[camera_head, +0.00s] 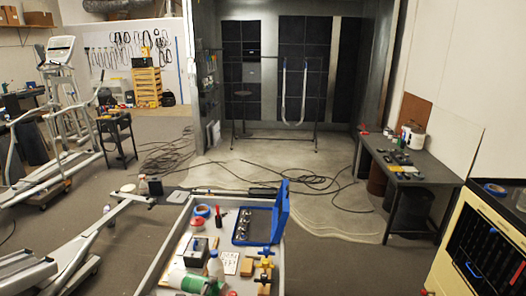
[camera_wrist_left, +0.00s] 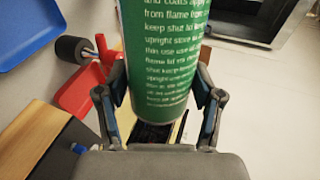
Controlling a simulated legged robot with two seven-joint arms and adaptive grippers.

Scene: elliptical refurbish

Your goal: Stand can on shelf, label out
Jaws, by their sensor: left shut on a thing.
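A green can (camera_wrist_left: 162,60) with white printed text fills the upper middle of the left wrist view. My left gripper (camera_wrist_left: 160,105) is shut on it, with one finger on each side. The can's top is cut off by the frame, and the text side faces the wrist camera. In the head view, a green and white object (camera_head: 188,281) low at the bottom appears to be this can, over the grey worktable (camera_head: 165,262). The left gripper is hard to make out there. My right gripper is not in view. I cannot tell which shelf is the task's.
An open blue case (camera_head: 280,212), a white bottle (camera_head: 215,265) and tools crowd the worktable. A dark side table (camera_head: 415,171) stands at right, a yellow cabinet (camera_head: 470,245) at the right edge. Cables (camera_head: 310,185) lie on the floor. Red and blue trays show in the wrist view.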

